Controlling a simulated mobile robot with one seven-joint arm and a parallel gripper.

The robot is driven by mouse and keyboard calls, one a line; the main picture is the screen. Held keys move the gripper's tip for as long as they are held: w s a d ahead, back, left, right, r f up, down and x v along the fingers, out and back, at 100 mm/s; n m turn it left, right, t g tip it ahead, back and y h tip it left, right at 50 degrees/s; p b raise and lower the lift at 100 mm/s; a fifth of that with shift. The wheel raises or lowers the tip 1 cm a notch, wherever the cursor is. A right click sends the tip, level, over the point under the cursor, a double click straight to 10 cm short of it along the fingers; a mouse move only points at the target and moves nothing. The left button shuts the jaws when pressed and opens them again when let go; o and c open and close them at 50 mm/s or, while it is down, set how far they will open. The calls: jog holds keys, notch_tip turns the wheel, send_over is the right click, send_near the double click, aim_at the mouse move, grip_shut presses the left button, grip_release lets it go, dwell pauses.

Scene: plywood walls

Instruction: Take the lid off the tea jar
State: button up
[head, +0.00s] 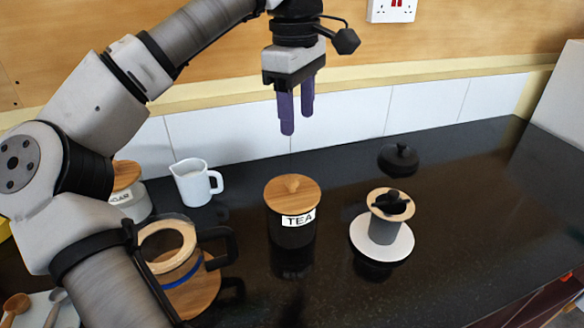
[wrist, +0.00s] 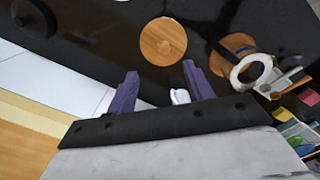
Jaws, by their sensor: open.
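The tea jar (head: 292,232) is dark with a white TEA label and stands on the black counter in the middle of the head view. Its round wooden lid (head: 292,192) with a small knob sits on top of it. The lid also shows in the wrist view (wrist: 163,41), ahead of the fingers. My gripper (head: 297,115) has purple fingers, is open and empty, and hangs well above the jar. It also shows in the wrist view (wrist: 158,88). The jar's body is hidden under the lid in the wrist view.
A glass pot with a wooden collar (head: 168,242) stands left of the jar. A white jug (head: 193,183) and a sugar jar (head: 131,193) stand behind left. A dark cup on a white saucer (head: 372,247) is to the right, with a black lid (head: 398,160) behind it. The right counter is clear.

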send_over(292, 179)
notch_tip(292, 179, down, 7)
jog(key=shift+f+p, duration=0.2)
jog(key=shift+p, duration=0.2)
jog(key=shift+f+p, duration=0.95)
jog(key=shift+f, duration=2.2)
jog(key=c, duration=1.1)
jog(key=shift+r, duration=0.15)
notch_tip(292, 179, up, 20)
jog(key=shift+f+b, duration=0.1)
jog(key=shift+b, duration=0.5)
